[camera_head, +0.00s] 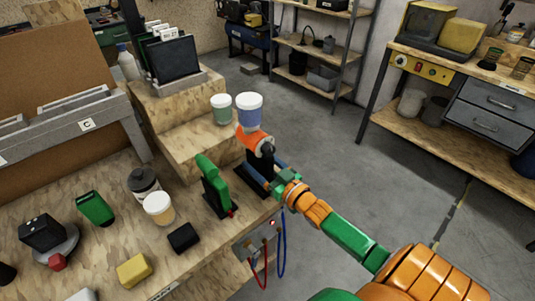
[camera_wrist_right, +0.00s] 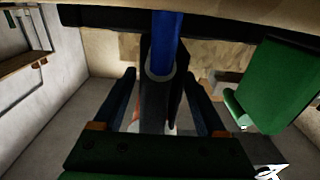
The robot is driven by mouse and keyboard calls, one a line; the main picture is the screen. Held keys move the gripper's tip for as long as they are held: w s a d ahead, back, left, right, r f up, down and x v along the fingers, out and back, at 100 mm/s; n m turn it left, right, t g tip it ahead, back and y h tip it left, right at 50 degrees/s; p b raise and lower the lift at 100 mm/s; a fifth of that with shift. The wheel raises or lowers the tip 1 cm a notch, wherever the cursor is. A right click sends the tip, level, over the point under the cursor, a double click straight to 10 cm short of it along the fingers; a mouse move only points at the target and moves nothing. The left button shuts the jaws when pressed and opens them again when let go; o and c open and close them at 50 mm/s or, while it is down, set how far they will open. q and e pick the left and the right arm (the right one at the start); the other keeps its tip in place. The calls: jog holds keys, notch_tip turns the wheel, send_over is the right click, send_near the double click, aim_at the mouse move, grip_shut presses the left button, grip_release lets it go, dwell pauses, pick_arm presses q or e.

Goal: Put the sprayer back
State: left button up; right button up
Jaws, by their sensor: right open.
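The sprayer (camera_head: 253,138) has an orange and black body under a blue cup with a white lid. It is at the right end of the bench, beside the wooden step. My right gripper (camera_head: 264,173) is at the sprayer's lower part, its two dark fingers spread. In the right wrist view, a black part with a blue tube (camera_wrist_right: 166,45) lies between the open fingers, with gaps on both sides. I cannot tell whether the sprayer rests on anything; its lower end is hidden by my gripper. My left gripper is out of view.
A green tool (camera_head: 213,187) stands close left of my right gripper. A green cup (camera_head: 221,109) stands on the wooden step (camera_head: 185,130). A white-lidded jar (camera_head: 159,208), black block (camera_head: 184,238) and yellow block (camera_head: 134,270) lie on the bench. Open floor lies to the right.

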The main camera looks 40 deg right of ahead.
jog(key=s, duration=1.2)
jog(key=shift+d+f, duration=0.2)
jog(key=shift+d, duration=0.25)
